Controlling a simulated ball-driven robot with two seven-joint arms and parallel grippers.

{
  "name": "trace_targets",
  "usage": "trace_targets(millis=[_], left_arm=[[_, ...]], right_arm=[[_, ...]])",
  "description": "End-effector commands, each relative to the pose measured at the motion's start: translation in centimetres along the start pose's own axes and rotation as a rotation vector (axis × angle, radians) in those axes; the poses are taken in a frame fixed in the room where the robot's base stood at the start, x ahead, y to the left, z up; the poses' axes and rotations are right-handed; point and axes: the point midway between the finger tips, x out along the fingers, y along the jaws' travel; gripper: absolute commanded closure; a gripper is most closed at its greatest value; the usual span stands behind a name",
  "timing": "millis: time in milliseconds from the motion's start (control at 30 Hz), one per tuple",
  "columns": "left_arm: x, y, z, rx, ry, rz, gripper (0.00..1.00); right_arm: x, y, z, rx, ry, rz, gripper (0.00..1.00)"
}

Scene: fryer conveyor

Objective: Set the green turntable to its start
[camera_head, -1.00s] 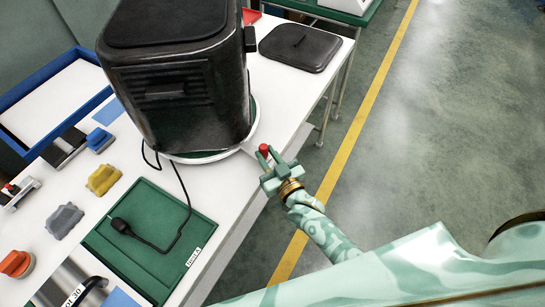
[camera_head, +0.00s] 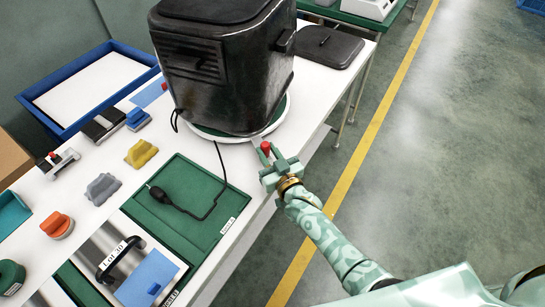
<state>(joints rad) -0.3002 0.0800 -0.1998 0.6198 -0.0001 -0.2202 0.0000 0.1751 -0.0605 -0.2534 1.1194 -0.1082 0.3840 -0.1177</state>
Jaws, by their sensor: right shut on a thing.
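The green turntable (camera_head: 284,104) is a round green disc with a white rim on the white table, mostly hidden under a large black fryer housing (camera_head: 235,75). A short pale arm juts from its near right side and carries a red knob (camera_head: 265,147). My right gripper (camera_head: 271,154) is shut around this knob at the table's right edge, with the red top showing between the fingers. My left gripper is not in view.
A green mat (camera_head: 180,177) with a corded black probe (camera_head: 160,194) lies nearby. Blue, yellow, grey and orange parts sit left, below a blue-rimmed tray (camera_head: 40,112). A black lid (camera_head: 329,46) lies beyond the fryer. The floor right of the table is clear.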

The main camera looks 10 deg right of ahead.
Motion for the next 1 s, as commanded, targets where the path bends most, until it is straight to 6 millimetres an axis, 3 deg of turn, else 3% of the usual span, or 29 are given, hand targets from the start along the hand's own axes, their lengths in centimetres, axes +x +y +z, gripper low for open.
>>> trace_targets(millis=[533,567,633,1000], left_arm=[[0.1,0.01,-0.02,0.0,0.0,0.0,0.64],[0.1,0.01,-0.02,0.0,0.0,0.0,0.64],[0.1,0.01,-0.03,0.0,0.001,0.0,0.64],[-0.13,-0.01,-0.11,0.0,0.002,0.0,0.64]], right_arm=[[0.55,-0.21,-0.31,0.001,0.007,-0.005,1.0],[0.55,-0.21,-0.3,0.001,0.007,-0.005,0.73],[0.54,-0.2,-0.29,0.001,0.006,-0.004,0.53],[-0.16,-0.15,-0.11,0.0,0.001,-0.004,0.53]])
